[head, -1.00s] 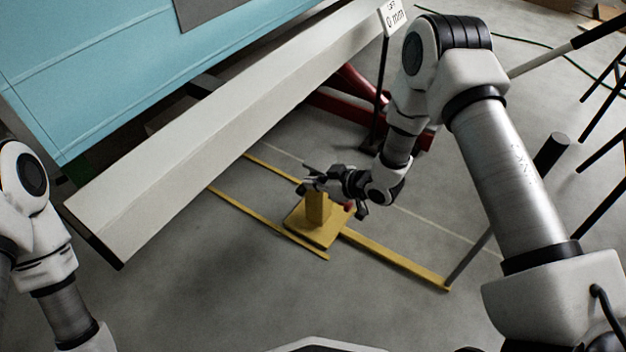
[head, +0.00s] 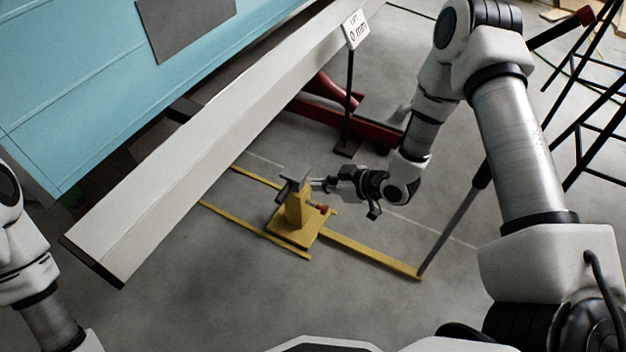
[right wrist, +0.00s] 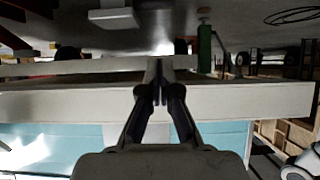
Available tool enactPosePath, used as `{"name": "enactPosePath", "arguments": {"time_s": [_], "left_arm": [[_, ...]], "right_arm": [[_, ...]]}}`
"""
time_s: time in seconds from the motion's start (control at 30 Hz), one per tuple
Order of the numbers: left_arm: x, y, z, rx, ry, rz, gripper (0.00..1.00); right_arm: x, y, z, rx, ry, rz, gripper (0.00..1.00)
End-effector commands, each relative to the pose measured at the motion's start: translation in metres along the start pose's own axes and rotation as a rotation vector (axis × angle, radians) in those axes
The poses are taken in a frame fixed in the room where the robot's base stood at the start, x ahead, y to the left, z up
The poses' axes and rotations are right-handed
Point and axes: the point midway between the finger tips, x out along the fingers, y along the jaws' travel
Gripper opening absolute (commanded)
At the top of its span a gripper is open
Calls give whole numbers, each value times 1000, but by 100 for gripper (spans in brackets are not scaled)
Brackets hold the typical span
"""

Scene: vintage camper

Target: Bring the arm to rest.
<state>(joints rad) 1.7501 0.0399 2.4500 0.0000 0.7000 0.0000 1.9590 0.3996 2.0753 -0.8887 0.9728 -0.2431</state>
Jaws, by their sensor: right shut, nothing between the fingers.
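My right gripper (head: 318,184) is shut and empty. In the head view it is just right of the upper part of a yellow stand (head: 298,213) with a grey top; I cannot tell whether they touch. In the right wrist view its two dark fingers (right wrist: 159,95) lie together in front of a long pale beam (right wrist: 250,100). My right arm (head: 515,150) reaches in from the right, bent at the elbow. Part of my left arm (head: 25,260) shows at the left edge; its gripper is out of view.
The pale beam (head: 200,150) runs along the teal camper body (head: 90,90). Yellow strips (head: 370,255) lie on the floor. A slanted pole (head: 450,230) rises at right. Bare floor (head: 190,290) lies in front.

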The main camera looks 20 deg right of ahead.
Motion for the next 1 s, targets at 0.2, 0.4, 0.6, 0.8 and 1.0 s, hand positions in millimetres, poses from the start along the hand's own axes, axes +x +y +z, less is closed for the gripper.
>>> {"name": "enactPosePath", "arguments": {"time_s": [0.2, 0.4, 0.6, 0.8, 1.0], "left_arm": [[1, 0, 0, 0, 0, 0, 60], [1, 0, 0, 0, 0, 0, 60], [1, 0, 0, 0, 0, 0, 60], [0, 0, 0, 0, 0, 0, 60], [0, 0, 0, 0, 0, 0, 60]], "right_arm": [[1, 0, 0, 0, 0, 0, 0], [1, 0, 1, 0, -1, 0, 0], [10, -51, 42, 14, -115, -81, 0], [-29, -126, 140, 247, -517, -13, 0], [-105, -159, 202, 495, -872, 206, 0]]}}
